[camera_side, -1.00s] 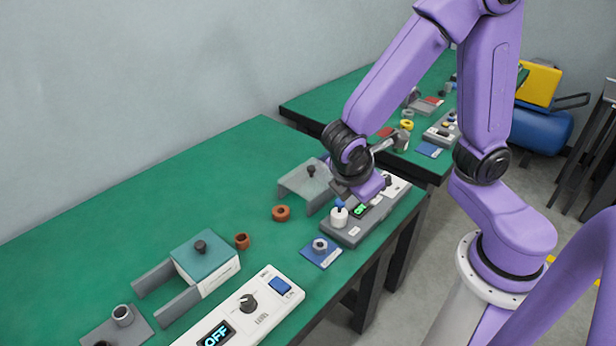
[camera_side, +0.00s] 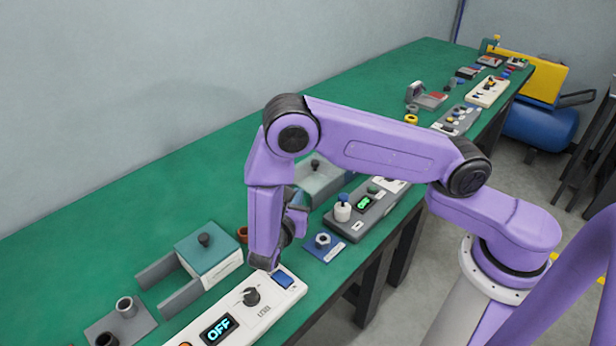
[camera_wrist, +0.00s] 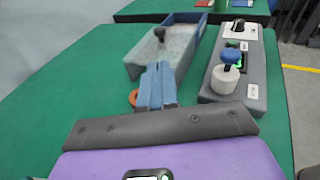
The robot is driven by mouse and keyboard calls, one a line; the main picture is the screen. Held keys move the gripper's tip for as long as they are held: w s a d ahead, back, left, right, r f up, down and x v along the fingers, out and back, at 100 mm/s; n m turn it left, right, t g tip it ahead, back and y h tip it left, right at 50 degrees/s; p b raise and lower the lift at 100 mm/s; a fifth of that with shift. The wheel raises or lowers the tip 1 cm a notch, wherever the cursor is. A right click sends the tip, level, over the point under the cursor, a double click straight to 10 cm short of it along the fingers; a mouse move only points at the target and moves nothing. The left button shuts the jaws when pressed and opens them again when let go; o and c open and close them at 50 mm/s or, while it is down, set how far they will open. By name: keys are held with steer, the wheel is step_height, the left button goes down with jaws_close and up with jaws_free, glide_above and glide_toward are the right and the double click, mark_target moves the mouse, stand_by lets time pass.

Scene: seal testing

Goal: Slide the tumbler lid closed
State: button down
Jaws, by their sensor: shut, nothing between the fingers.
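A grey lid with a black knob (camera_side: 315,163) sits on a long grey box (camera_side: 322,185) behind my arm. In the wrist view this lid (camera_wrist: 163,52) covers the box's near part, and the far part (camera_wrist: 186,17) looks open with bluish walls. A second box has a teal lid (camera_side: 207,247) with a black knob and two grey rails to its left. I cannot tell which box is the tumbler. My gripper (camera_wrist: 157,68) is shut and empty, pointing toward the grey box's near end; contact cannot be told. In the side view it is mostly hidden by my arm.
Right of the grey box stands a dark control unit (camera_wrist: 248,68) with a white cylinder and blue cap (camera_wrist: 230,56). A white panel reading OFF (camera_side: 262,318) lies at the table's front. An orange ring (camera_wrist: 133,97) lies beside my fingers. The green table is clear at left.

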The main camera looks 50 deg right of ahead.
mark_target(312, 180)
steer(key=x, duration=1.4)
steer(key=shift+r, duration=0.1)
steer(key=d, duration=1.4)
steer(key=shift+d, duration=0.3)
steer(key=shift+s, duration=0.1)
steer(key=v, duration=1.4)
steer(key=s+a+r+m+g+y, duration=0.2)
steer(key=s+r+y, duration=0.3)
steer(key=s, duration=0.3)
steer(key=s+a+r+m+g+y, duration=0.2)
steer(key=s+a+r+m+y, duration=0.2)
steer(key=s, duration=0.5)
steer(key=s+a+r+m+g+y, duration=0.3)
steer(key=s+a+r+m+y, duration=0.1)
steer(key=s, duration=0.5)
steer(key=shift+a+r+m+y, duration=0.4)
steer(key=shift+r+y, duration=0.4)
steer(key=shift+r, duration=0.1)
steer(key=shift+s, duration=0.1)
